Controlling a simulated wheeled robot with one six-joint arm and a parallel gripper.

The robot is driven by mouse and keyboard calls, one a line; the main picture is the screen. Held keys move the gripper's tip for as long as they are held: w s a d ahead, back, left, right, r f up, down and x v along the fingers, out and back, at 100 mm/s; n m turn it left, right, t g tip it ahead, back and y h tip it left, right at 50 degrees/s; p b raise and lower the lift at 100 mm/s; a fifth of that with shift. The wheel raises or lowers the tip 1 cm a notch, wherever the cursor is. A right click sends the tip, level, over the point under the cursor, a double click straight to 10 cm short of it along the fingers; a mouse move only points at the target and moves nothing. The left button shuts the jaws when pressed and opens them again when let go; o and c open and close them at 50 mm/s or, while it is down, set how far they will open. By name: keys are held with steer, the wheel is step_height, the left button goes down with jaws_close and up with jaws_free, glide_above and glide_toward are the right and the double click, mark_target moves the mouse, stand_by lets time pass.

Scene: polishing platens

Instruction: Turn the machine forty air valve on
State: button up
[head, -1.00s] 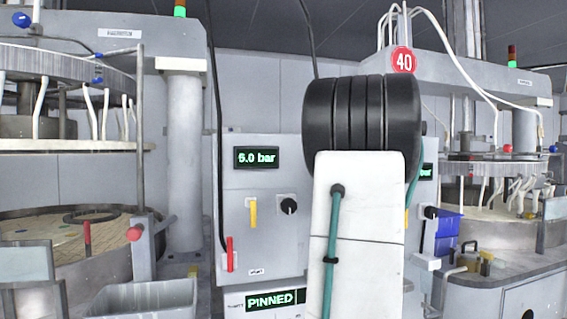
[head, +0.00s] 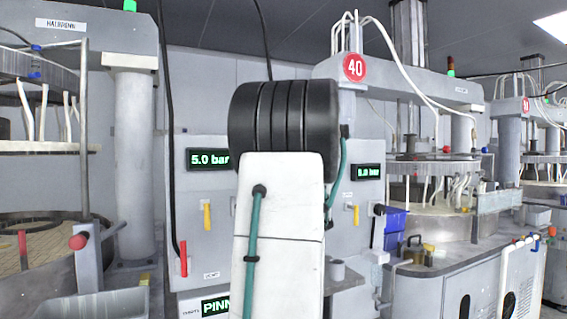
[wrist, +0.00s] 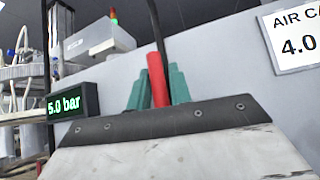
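The red round 40 sign (head: 355,67) marks machine forty in the head view. Below it a panel carries a lit display (head: 368,171) that seems to read 0.0 bar, and a yellow lever (head: 355,214) pointing down. My arm hides that panel's left part and my gripper in the head view. In the wrist view, the teal fingers of my gripper (wrist: 158,95) stand on either side of a red handle (wrist: 157,78) with a black hose above it. Which panel the handle belongs to, and whether the fingers press it, I cannot tell.
The panel to the left has a 5.0 bar display (head: 208,159), a yellow lever (head: 207,216) and a red lever (head: 183,255). An AIR sign (wrist: 297,38) is at the right in the wrist view. Blue bins (head: 394,228) stand right of my arm.

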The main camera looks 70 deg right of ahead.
steer(key=shift+o, duration=1.2)
steer(key=shift+w+d+f, duration=0.1)
steer(key=shift+d+f, duration=0.05)
steer(key=v, duration=0.7)
steer(key=shift+a+f, duration=0.2)
steer(key=shift+a, duration=0.1)
steer(key=shift+s, duration=0.25)
